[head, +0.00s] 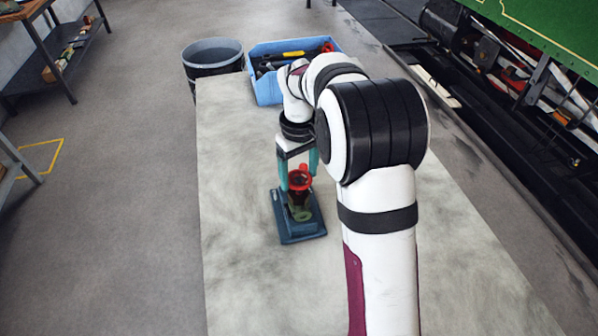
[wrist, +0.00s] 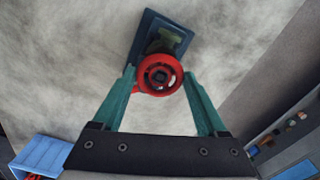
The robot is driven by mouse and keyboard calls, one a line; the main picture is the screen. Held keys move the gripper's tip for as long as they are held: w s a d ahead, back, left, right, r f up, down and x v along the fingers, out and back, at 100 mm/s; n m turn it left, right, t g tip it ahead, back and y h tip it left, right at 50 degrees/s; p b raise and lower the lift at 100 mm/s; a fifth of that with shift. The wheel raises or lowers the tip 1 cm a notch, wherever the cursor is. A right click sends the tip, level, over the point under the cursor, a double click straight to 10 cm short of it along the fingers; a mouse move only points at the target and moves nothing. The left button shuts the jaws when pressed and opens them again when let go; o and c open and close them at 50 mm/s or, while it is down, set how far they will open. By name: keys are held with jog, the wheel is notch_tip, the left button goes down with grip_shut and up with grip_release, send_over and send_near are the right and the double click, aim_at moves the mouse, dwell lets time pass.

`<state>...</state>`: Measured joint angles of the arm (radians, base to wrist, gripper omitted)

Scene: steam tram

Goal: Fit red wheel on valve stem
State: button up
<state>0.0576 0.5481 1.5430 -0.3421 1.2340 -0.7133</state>
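The red wheel (head: 300,181) is a small round handwheel with a knob at its rim, and it also shows in the wrist view (wrist: 146,83). The valve (head: 301,213) stands on a dark blue base plate (head: 297,233), with a green part showing at the front. The wheel is over the valve, and a dark square centre shows through its hub in the wrist view. I cannot tell whether the wheel is seated on the stem or just above it.
A blue crate (head: 266,88) with tools stands at the far end of the pale worktop (head: 245,185). A dark bin (head: 213,62) is beyond its far left corner. The worktop around the base plate is clear. A green vehicle (head: 550,30) is at the right.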

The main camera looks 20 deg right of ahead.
jog(key=o, duration=0.3)
jog(key=shift+r, duration=3.55)
